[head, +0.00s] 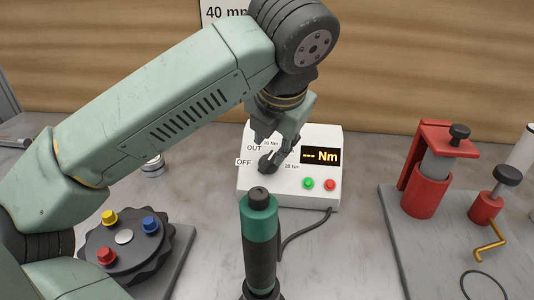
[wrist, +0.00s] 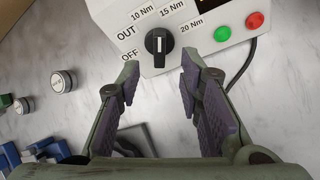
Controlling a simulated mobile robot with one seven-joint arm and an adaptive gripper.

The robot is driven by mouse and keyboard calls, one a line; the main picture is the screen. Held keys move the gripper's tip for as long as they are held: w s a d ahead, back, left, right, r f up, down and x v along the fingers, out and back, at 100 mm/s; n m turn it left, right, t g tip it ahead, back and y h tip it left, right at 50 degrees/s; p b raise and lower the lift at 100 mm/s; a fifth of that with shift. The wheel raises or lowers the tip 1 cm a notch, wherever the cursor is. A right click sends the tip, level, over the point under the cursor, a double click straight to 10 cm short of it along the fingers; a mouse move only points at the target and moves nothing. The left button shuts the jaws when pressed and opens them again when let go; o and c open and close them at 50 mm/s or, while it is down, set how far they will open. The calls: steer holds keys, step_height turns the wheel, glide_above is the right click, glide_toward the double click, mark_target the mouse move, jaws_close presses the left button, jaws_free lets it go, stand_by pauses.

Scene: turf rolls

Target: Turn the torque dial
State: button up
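The torque dial is a round black knob with a white mark, on the front of a white control box (head: 250,187). It shows in the head view (head: 267,165) and in the wrist view (wrist: 159,43). Its mark stands roughly upright in the wrist view; printed labels OFF, OUT, 10 Nm, 15 Nm and 20 Nm surround it. The box's display (head: 320,156) reads "--- Nm". My gripper (head: 270,148) is open and empty over the dial. In the wrist view its fingertips (wrist: 158,72) are spread just below the dial, one to each side, with visible gaps.
A green-and-black cylindrical tool (head: 260,225) stands upright in front of the box. A dark disc with coloured knobs (head: 124,250) is at left. A grey plate with red fixtures (head: 425,185) is at right. A green button (head: 308,183) and red button (head: 330,184) sit beside the dial.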

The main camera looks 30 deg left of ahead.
mark_target(269, 160)
steer(key=p+x, duration=0.1)
steer(key=x, duration=0.6)
steer(key=shift+w+a+f, duration=0.1)
steer(key=shift+a+f, duration=0.05)
steer(key=shift+f, duration=0.05)
steer(key=shift+c, duration=0.3)
jaws_close()
